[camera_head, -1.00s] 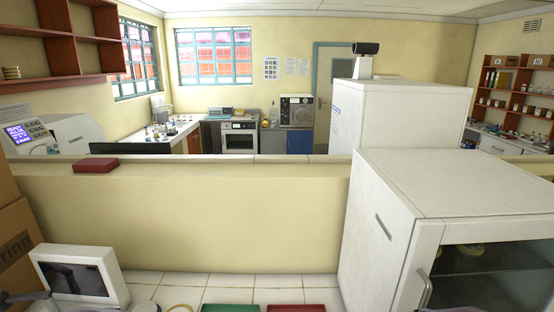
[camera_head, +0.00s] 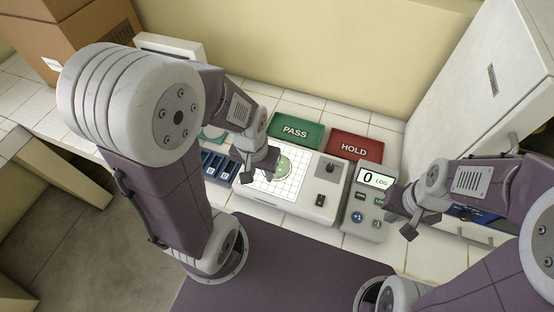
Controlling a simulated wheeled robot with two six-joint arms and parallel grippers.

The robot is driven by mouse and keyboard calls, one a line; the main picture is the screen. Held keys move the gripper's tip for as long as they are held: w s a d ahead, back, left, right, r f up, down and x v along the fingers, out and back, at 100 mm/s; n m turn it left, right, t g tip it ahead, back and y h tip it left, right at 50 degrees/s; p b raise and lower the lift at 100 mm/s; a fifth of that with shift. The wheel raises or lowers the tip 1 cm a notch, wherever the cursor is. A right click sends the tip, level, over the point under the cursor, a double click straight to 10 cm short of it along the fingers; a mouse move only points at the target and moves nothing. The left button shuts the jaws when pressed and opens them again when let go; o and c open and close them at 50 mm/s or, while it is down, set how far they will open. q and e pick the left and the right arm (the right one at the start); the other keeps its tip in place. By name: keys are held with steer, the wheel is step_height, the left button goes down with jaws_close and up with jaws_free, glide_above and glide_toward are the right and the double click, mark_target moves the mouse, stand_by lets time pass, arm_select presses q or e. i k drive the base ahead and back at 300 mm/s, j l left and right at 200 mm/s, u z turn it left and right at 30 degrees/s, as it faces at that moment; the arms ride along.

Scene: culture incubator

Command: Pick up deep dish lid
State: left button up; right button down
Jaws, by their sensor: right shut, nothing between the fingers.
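A round green dish (camera_head: 284,166) sits on the white gridded plate of a counting device. My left gripper (camera_head: 268,170) is over the left part of that plate, beside the dish and covering part of it; its fingers are too small and dark to judge. A teal round thing (camera_head: 211,133) shows partly behind my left arm. I cannot tell which round piece is the deep dish lid. My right gripper (camera_head: 408,228) is shut and empty, just right of the counter display.
The counting device (camera_head: 320,210) stands beside a grey display unit (camera_head: 365,205) reading 0. A green PASS mat (camera_head: 295,131) and a red HOLD mat (camera_head: 355,147) lie behind. Blue slotted racks (camera_head: 216,165) are left. A white cabinet (camera_head: 470,80) bounds the right; cardboard boxes (camera_head: 80,35) stand far left.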

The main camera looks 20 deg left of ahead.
mark_target(211, 133)
steer(key=u, duration=1.45)
steer(key=i+j+z, duration=0.15)
steer(key=j+z, duration=0.25)
steer(key=i+j+z, duration=0.15)
steer(key=z, duration=0.3)
steer(key=j+z, duration=1.25)
steer(key=k+j+z, duration=0.15)
steer(key=j+z, duration=0.25)
